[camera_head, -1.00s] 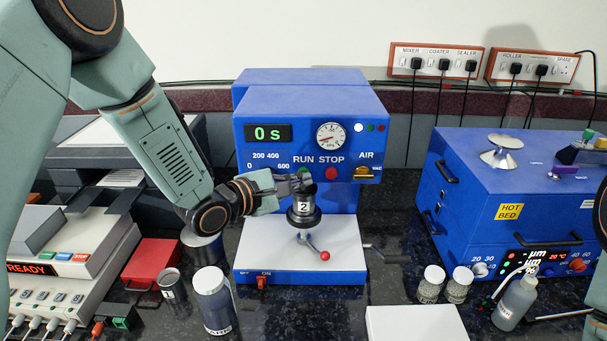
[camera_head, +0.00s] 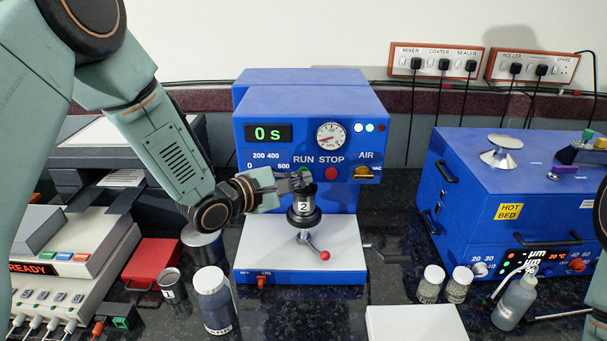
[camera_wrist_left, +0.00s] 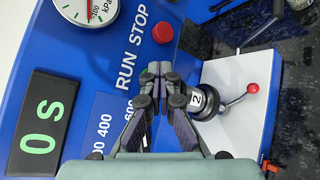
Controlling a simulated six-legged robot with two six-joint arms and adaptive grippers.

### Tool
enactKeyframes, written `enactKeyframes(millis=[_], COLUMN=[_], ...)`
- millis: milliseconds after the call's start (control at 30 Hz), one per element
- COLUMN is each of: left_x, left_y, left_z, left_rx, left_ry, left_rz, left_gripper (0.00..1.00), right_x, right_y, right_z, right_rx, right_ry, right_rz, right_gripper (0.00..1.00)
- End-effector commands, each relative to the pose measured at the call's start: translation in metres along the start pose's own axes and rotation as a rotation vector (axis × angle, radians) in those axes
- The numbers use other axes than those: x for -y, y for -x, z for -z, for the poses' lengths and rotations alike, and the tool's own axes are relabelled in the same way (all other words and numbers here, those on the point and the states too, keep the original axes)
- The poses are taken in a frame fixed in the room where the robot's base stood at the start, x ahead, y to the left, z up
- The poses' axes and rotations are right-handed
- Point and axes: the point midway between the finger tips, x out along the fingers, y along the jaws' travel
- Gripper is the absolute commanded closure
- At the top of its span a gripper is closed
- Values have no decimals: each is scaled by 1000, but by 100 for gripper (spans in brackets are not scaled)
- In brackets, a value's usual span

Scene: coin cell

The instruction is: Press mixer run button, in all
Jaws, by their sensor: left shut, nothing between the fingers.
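The blue mixer (camera_head: 345,105) stands at the centre with its display (camera_head: 268,133) reading 0 s. The RUN label shows on its front panel, and the red STOP button (camera_head: 331,173) sits to its right. In the left wrist view the shut fingertips (camera_wrist_left: 159,72) lie below the RUN lettering, with the red STOP button (camera_wrist_left: 163,33) close by.
A dark cup marked 2 (camera_head: 304,207) stands on the mixer just below my left gripper. A lever with a red knob (camera_head: 325,256) sticks out below it. The AIR switch (camera_head: 363,172) is to the right. Jars and a blue hot-bed machine (camera_head: 510,190) stand at the right.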

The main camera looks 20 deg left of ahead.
Motion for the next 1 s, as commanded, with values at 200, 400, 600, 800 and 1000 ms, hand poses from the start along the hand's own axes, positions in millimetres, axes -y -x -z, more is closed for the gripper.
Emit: enactKeyframes(millis=[200, 400, 600, 800, 1000], left_x=[2, 7, 9, 9, 17], left_y=[3, 10, 12, 13, 23], left_z=[-2, -8, -10, -10, -17], left_rx=[0, 0, 0, 0, 0], left_ry=[2, 1, 0, 1, 3], left_rz=[-1, 1, -1, 0, 1], left_gripper=[100, 100, 100, 100, 100], right_x=[0, 0, 0, 0, 0], right_y=[2, 5, 5, 5, 9], right_z=[0, 0, 0, 0, 0], right_rx=[0, 0, 0, 0, 0], right_ry=[0, 0, 0, 0, 0], right_rz=[0, 0, 0, 0, 0], right_gripper=[66, 66, 66, 66, 66])
